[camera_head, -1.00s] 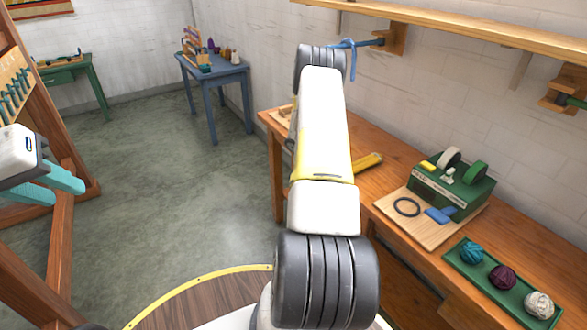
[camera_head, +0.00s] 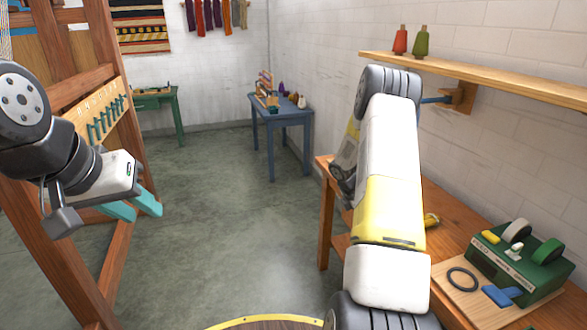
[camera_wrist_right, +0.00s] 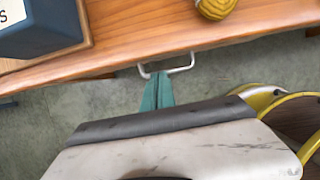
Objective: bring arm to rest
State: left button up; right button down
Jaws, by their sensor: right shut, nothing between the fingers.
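My right arm (camera_head: 388,190) reaches forward over the near end of the wooden workbench (camera_head: 465,245). My right gripper is hidden behind this arm in the head view. In the right wrist view, the right gripper (camera_wrist_right: 157,78) has its teal fingers together with nothing between them. They point at a pale metal handle (camera_wrist_right: 180,68) by the bench edge; whether they touch it I cannot tell. My left gripper (camera_head: 144,213) hangs at the left in front of the wooden loom frame (camera_head: 120,255). Its teal fingers are apart and empty.
A green winder box (camera_head: 515,262) stands on the bench at right. In the wrist view, a yellow skein (camera_wrist_right: 216,8) and a blue box (camera_wrist_right: 45,25) lie on the bench. A blue table (camera_head: 284,116) stands farther back. A shelf (camera_head: 480,75) runs along the right wall. The middle floor is clear.

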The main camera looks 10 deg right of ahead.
jog(key=s+a+r+m+t+y, duration=0.1)
jog(key=s+a+r+m, duration=0.2)
jog(key=r, duration=0.5)
jog(key=s+a+r+m+t, duration=0.1)
jog(key=a+r+m, duration=0.2)
jog(key=a+r, duration=0.35)
jog(key=s+a+r+m+y, duration=0.1)
jog(key=s+a+r+m, duration=0.15)
jog(key=r, duration=0.65)
jog(key=s+a+r+m+t+y, duration=0.2)
jog(key=s+a+r+m, duration=0.3)
jog(key=s+a, duration=0.3)
jog(key=s+a+r+m+t+y, duration=0.1)
jog(key=s+a+r+m, duration=0.4)
jog(key=s, duration=0.8)
jog(key=a+r+y, duration=0.1)
jog(key=a+r, duration=0.1)
jog(key=a, duration=0.1)
jog(key=shift+s+a+t+y, duration=0.2)
jog(key=shift+a+t+y, duration=0.1)
jog(key=shift+t, duration=0.1)
